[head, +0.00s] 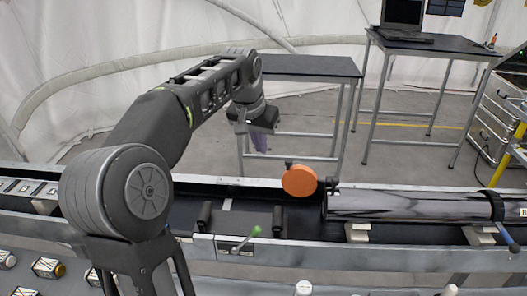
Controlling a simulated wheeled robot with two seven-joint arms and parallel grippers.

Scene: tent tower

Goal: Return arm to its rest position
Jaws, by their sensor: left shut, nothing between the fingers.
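My left arm (160,130) comes in from the lower left and reaches up and over the workbench. My left gripper (260,143) hangs at the end of the arm with its fingers pointing down, in front of a dark table. It is shut and holds nothing. It is above and behind the long trough, clear of the orange disc. My right gripper is not in the view.
A long trough (225,246) crosses the view, holding a shiny dark cylinder (410,206) and an orange disc (299,181). Two tables, one with a laptop (402,14), and drawers (498,105) stand behind.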

